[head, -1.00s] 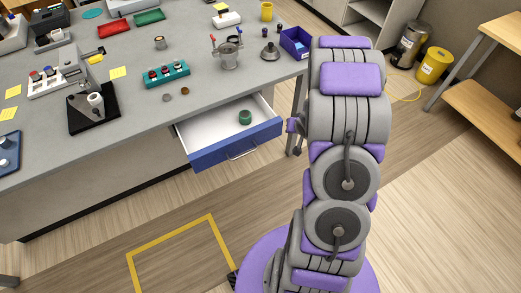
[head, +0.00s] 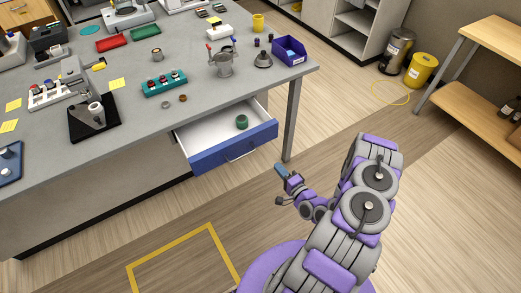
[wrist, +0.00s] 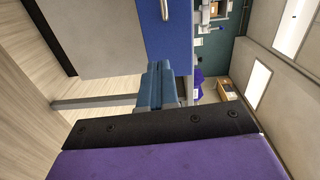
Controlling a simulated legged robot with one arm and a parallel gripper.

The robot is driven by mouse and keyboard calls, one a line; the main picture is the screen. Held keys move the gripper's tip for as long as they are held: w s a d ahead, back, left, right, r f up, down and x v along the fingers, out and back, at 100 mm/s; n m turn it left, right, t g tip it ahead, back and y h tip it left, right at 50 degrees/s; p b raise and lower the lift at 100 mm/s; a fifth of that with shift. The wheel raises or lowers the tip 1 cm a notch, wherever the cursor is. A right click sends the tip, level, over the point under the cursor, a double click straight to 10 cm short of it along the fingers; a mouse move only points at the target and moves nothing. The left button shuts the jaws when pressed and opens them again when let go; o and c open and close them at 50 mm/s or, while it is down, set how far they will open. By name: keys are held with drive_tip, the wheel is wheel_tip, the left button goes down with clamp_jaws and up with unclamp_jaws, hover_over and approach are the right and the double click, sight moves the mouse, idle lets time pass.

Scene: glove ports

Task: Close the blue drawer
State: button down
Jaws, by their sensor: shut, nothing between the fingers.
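The blue drawer (head: 236,148) is pulled out from under the grey bench, with a white inside and a metal bar handle (head: 240,152) on its blue front. A small green round object (head: 242,122) lies inside it. My gripper (head: 281,170) is just right of and in front of the drawer's right end, apart from the handle in the head view. Its blue fingers are shut and empty. In the wrist view the shut fingers (wrist: 159,88) point toward the blue drawer front (wrist: 172,42), with the handle (wrist: 165,8) at the top edge. Any contact with the front cannot be told.
The grey bench top (head: 210,130) carries a teal rack (head: 164,84), a metal vessel (head: 222,62) and a purple bin (head: 289,50). A bench leg (head: 291,118) stands right of the drawer. Open floor lies in front, with a yellow-taped outline (head: 180,246).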

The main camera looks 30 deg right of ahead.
drive_tip(key=b, duration=0.3)
approach(256, 141)
drive_tip(key=shift+m, duration=0.3)
drive_tip(key=w, duration=0.6)
drive_tip(key=shift+w+a+f, duration=0.1)
drive_tip(key=shift+w+f, duration=0.25)
drive_tip(key=shift+f, duration=0.05)
drive_tip(key=shift+w, duration=0.15)
